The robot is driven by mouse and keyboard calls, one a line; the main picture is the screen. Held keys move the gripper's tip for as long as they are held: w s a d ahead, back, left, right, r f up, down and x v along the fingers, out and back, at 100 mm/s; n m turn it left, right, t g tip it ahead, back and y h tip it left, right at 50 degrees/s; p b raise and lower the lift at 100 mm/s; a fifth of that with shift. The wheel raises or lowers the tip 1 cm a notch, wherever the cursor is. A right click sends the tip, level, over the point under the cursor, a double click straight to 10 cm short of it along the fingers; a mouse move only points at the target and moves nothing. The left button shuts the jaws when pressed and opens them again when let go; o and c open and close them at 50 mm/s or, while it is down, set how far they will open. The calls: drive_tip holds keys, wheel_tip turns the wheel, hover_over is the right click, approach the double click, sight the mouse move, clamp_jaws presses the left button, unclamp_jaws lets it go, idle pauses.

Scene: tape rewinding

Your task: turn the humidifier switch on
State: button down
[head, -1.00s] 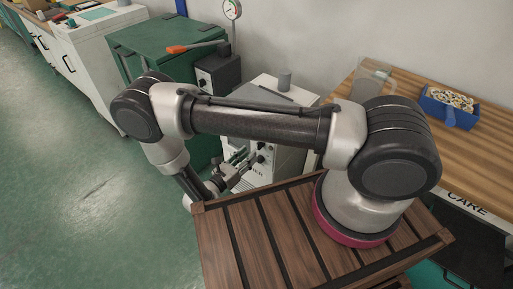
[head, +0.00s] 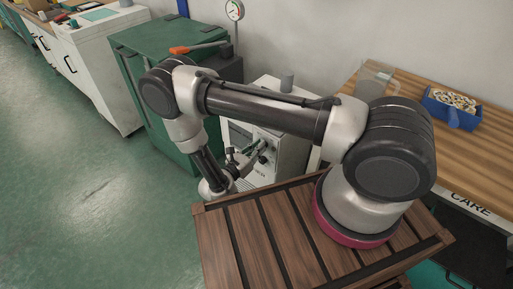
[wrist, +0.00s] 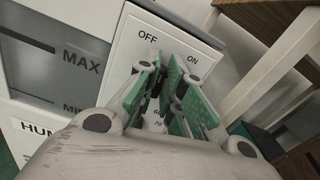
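The humidifier (head: 290,150) is a white box behind my arm in the head view. In the wrist view its raised control panel (wrist: 125,45) carries the words OFF and ON, with partly covered numbers lower down. In the head view my gripper (head: 243,160) is at the humidifier's front, partly hidden.
A grey level window (wrist: 55,65) marked MAX is left of the panel. A green cabinet (head: 150,75) stands left of the humidifier. A wooden workbench (head: 460,150) with a blue bin (head: 450,107) and a clear jug (head: 373,80) is at right. The green floor at left is clear.

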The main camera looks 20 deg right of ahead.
drive_tip(key=shift+f, duration=0.1)
drive_tip(key=shift+s+d+m, duration=0.1)
drive_tip(key=shift+d+m, duration=0.05)
drive_tip(key=shift+m, duration=0.25)
drive_tip(key=shift+s+d+m, duration=0.1)
drive_tip(key=shift+s+m, duration=0.05)
drive_tip(key=shift+m, duration=1.6)
drive_tip(key=shift+s+m, duration=0.1)
drive_tip(key=shift+m, duration=1.65)
drive_tip(key=shift+w, duration=0.15)
drive_tip(key=c, duration=1.5)
unclamp_jaws()
drive_tip(key=shift+c, duration=0.2)
drive_tip(key=shift+w+a, duration=0.1)
drive_tip(key=shift+a, duration=0.1)
